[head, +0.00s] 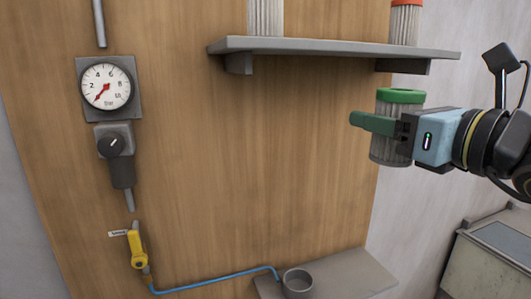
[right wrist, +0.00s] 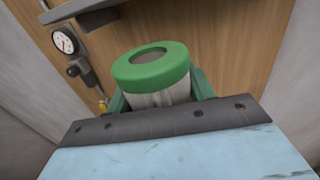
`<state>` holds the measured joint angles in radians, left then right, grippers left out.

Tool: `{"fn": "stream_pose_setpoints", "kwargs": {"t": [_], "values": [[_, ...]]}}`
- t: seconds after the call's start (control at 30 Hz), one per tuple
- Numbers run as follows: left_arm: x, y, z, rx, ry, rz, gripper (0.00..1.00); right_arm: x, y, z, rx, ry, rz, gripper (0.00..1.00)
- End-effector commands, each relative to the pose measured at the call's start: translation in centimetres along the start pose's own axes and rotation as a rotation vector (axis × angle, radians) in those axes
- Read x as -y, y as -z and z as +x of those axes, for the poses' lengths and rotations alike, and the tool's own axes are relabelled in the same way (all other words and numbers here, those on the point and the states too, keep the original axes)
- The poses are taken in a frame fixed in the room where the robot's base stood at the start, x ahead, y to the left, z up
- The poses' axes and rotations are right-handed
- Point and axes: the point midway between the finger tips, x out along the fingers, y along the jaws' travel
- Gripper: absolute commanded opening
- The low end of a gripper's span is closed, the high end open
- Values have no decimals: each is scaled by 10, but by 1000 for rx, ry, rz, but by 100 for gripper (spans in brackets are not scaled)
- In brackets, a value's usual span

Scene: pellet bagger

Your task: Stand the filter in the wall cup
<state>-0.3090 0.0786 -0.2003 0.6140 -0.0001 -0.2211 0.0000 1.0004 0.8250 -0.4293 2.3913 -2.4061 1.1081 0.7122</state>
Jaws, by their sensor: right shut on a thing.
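A pleated grey filter with a green top ring (head: 401,96) is upright in my right gripper (head: 376,125), below the right end of the shelf. The right gripper's green fingers are shut on the filter's sides. In the right wrist view the filter (right wrist: 152,70) stands between the fingers, its green ring with a dark round opening facing the camera. The wall cup (head: 298,283) is a small grey round cup on a low ledge at the bottom of the head view, below and left of the held filter. My left gripper is not in view.
A grey shelf (head: 330,47) on the wooden panel holds a pleated filter (head: 265,18) and an orange-ringed filter (head: 405,22). A pressure gauge (head: 106,86), a dark knob (head: 112,144), a yellow valve (head: 137,249) and a blue hose (head: 215,281) are at left. The middle panel is clear.

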Motion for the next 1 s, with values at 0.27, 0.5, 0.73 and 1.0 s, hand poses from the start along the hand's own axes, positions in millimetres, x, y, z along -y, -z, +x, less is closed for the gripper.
{"fn": "stream_pose_setpoints", "kwargs": {"t": [0.27, 0.5, 0.73, 1.0], "values": [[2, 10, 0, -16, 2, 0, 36, 5, 72, -8, -7, 5, 4, 29], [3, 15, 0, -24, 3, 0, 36, 9, 129, -15, -7, 9, 8, 29], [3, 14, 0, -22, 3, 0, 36, 13, 189, -23, -6, 15, 10, 29], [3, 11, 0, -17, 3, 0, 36, 20, 280, -34, -10, 26, 9, 29]]}}
